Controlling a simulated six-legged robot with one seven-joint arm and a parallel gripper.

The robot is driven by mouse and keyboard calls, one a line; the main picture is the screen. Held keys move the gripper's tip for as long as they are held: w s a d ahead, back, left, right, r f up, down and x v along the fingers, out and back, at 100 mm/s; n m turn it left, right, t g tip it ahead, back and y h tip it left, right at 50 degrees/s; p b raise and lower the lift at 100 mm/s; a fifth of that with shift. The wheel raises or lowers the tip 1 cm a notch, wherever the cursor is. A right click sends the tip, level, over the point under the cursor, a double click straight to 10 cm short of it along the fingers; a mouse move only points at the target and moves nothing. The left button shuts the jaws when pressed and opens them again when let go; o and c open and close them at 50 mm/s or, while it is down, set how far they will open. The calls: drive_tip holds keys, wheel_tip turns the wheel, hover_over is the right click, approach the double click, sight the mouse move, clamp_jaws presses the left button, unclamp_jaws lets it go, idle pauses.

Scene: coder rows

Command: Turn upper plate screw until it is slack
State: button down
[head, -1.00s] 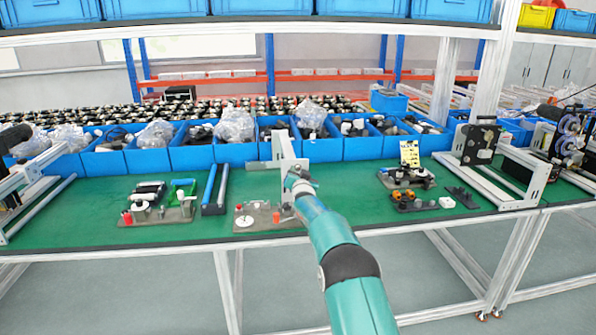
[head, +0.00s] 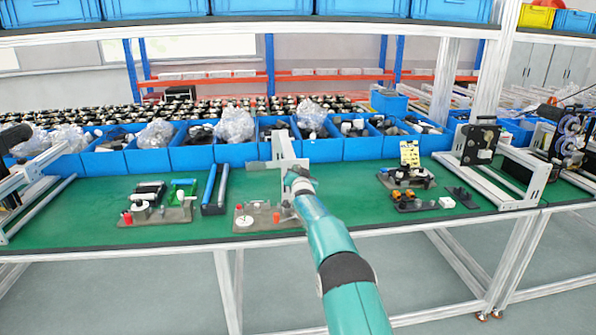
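An upright light-grey metal plate (head: 283,148) stands on the green bench near the middle, in the head view. My teal arm reaches up to it from the lower right. My gripper (head: 291,178) is at the lower front of this plate, close to it or touching; I cannot tell which. The arm hides its fingers, so I cannot see whether they are open or shut. The upper plate screw cannot be made out at this size.
A grey fixture with a white disc and red part (head: 268,214) lies just left of my arm. Another fixture (head: 155,212) sits further left, with blue rods (head: 216,188) between. Blue bins (head: 235,152) line the back. A black-plated frame (head: 478,145) stands right.

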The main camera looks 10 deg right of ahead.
drive_tip(key=n, duration=0.9)
drive_tip(key=shift+s+n, duration=0.1)
drive_tip(key=shift+n, duration=0.3)
drive_tip(key=c, duration=1.4)
unclamp_jaws()
drive_tip(key=shift+c, duration=0.2)
